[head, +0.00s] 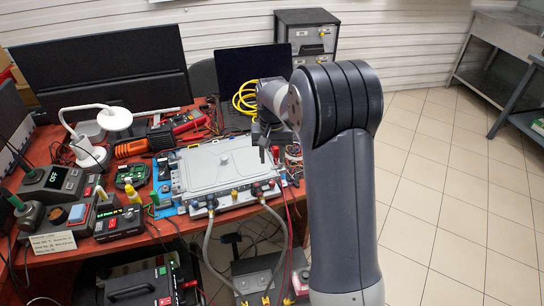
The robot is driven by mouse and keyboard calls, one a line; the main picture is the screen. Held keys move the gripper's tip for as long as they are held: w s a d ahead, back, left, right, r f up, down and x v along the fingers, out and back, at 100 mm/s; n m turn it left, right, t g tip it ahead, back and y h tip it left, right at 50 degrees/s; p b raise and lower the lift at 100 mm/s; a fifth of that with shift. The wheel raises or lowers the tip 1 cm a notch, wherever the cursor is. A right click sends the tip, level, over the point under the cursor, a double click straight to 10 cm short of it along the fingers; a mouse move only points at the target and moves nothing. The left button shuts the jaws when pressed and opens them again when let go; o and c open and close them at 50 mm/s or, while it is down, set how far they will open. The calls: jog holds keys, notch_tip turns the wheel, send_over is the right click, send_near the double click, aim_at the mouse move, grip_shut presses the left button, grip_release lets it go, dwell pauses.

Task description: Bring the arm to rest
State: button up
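My arm rises in the right middle of the head view and bends over toward the bench. My gripper (269,153) is small and dark, above the right end of a grey metal unit (222,168) on the bench. My own wrist partly hides it, so I cannot tell how far apart its fingers are. Two grey coolant hoses, a left one (207,245) and a right one (284,235), hang from the unit's front edge. Their upper ends meet dark fittings there.
The red bench (160,228) is crowded with a white lamp (114,118), an orange-black tool (145,143) and several instruments. A laptop (252,66) and coiled yellow cable (244,98) lie behind. The tiled floor (450,200) at right is clear.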

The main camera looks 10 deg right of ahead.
aim_at(272, 182)
notch_tip(272, 182, down, 11)
jog(key=shift+r+p, duration=0.1)
jog(key=shift+p, duration=0.25)
dwell(0.3)
